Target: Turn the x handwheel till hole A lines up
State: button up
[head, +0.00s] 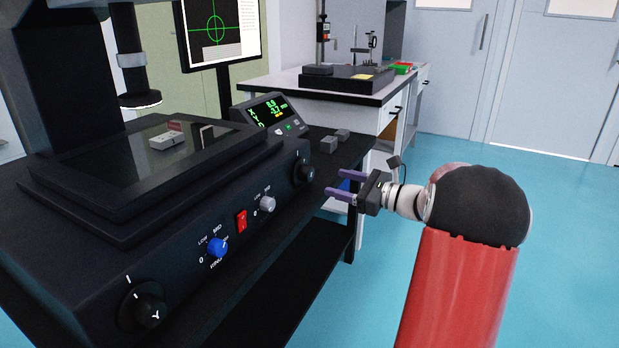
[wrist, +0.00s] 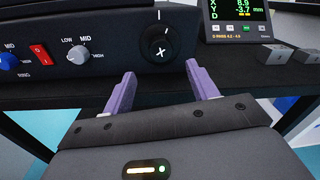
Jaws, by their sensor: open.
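The x handwheel (wrist: 159,46) is a black knob marked X on the front panel, straight ahead of my gripper in the wrist view. In the head view the x handwheel (head: 304,172) is at the panel's right end. My gripper (head: 345,184) has purple fingers, is open and empty, and stands apart from the knob. The fingers (wrist: 160,90) flank the knob's line from below. A grey block part (head: 167,140) with holes lies on the glass stage; which hole is A is too small to tell. The monitor (head: 217,30) shows a green circle and crosshair on a dark field.
The readout (wrist: 238,15) shows X 8.9 and Y -3.7 mm. The y handwheel (head: 148,306), blue ring knob (head: 217,247), red switch (head: 242,221) and grey knob (head: 267,204) share the panel. Small grey blocks (head: 329,145) sit right of the machine. Floor to the right is clear.

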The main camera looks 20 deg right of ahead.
aim_at(311, 175)
jog(key=x, duration=0.7)
jog(key=shift+w+a, duration=0.2)
jog(key=shift+w, duration=0.15)
jog(key=shift+c, duration=0.2)
jog(key=c, duration=0.9)
jog(key=shift+f+n+b, duration=0.25)
jog(key=shift+n+b, duration=0.05)
jog(key=shift+b, duration=0.2)
jog(key=shift+c, duration=0.2)
jog(key=n+b, duration=0.1)
jog(key=b, duration=0.2)
jog(key=shift+f+n, duration=0.2)
jog(key=shift+n, duration=0.2)
jog(key=shift+r+n+b, duration=0.15)
jog(key=shift+n+b, duration=0.55)
jog(key=shift+b, duration=0.1)
jog(key=shift+r+n, duration=0.2)
jog(key=shift+n, duration=0.1)
